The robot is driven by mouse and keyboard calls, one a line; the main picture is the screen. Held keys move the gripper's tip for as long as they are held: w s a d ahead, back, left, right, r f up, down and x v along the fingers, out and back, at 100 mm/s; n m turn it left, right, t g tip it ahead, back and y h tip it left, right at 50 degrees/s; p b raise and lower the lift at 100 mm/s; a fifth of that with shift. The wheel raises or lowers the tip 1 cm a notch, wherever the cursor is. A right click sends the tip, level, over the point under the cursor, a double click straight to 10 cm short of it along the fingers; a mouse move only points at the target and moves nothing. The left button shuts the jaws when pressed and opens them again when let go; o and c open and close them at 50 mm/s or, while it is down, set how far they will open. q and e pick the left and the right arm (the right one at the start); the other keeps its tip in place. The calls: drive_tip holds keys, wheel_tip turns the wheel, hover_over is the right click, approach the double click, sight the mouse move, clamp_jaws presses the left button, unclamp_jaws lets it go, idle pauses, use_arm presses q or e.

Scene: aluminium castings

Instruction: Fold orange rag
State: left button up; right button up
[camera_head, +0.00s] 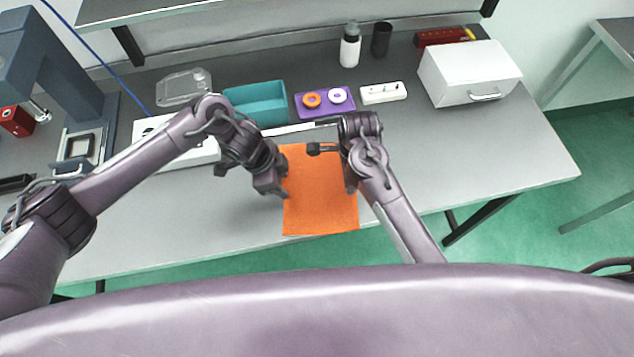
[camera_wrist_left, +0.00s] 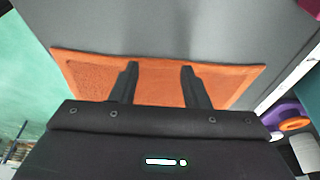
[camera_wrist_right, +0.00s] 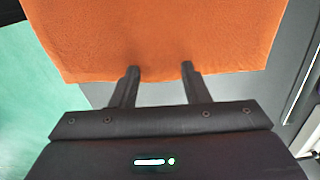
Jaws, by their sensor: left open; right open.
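The orange rag (camera_head: 318,205) lies flat and spread out on the grey table, its near edge close to the table's front edge. My left gripper (camera_head: 284,194) is open at the rag's left edge. In the left wrist view the rag (camera_wrist_left: 160,88) lies beyond and between the two fingers (camera_wrist_left: 158,72). My right gripper (camera_head: 350,188) is open near the rag's right edge, partly hidden by its own arm. In the right wrist view the fingertips (camera_wrist_right: 160,70) overlap the border of the rag (camera_wrist_right: 150,35). Neither gripper holds cloth.
Behind the rag stand a teal bin (camera_head: 255,103), a purple tray (camera_head: 325,113) with orange and white rings, and a power strip (camera_head: 383,93). A white box (camera_head: 468,74) stands at right. A grey machine (camera_head: 60,75) stands at left. The table right of the rag is clear.

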use_arm(q)
drive_tip(key=shift+f, duration=0.15)
use_arm(e)
drive_tip(key=shift+f, duration=0.15)
use_arm(q)
drive_tip(key=shift+f, duration=0.1)
drive_tip(key=shift+c, duration=0.4)
use_arm(e)
drive_tip(key=shift+c, duration=0.4)
use_arm(q)
clamp_jaws()
use_arm(e)
drive_tip(key=shift+f, duration=0.1)
clamp_jaws()
use_arm(q)
drive_tip(key=shift+s, duration=0.1)
